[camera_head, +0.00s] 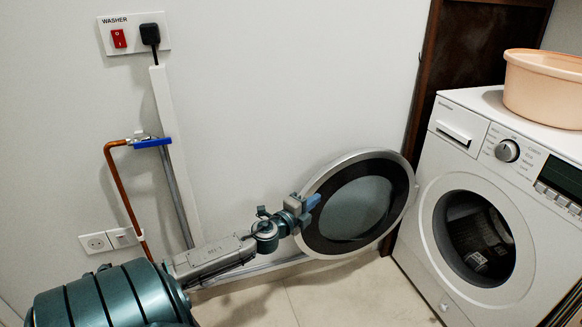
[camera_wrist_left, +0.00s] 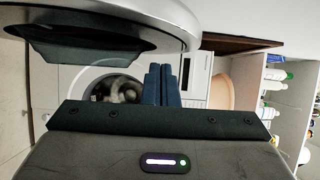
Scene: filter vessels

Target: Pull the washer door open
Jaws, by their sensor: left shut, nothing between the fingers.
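The washer (camera_head: 460,215) stands at the right. Its round door (camera_head: 385,205), with a silver rim and dark glass, is swung wide open to the left, leaving the drum opening (camera_head: 480,235) uncovered. My left gripper (camera_head: 312,202) is shut and empty at the door's left part, overlapping it in the head view; I cannot tell whether they touch. In the left wrist view, the shut blue fingers (camera_wrist_left: 161,86) point toward the washer front, and the door (camera_wrist_left: 140,15) is close by at the upper left. My right gripper is not in view.
A peach basin (camera_head: 545,88) sits on the washer. The wall holds a switch and plug panel (camera_head: 134,34), a copper pipe (camera_head: 122,195) with a blue-handled valve (camera_head: 152,143), and sockets (camera_head: 110,240). Bottles (camera_wrist_left: 275,75) stand on shelves at the right. Floor (camera_head: 335,295) before the washer is clear.

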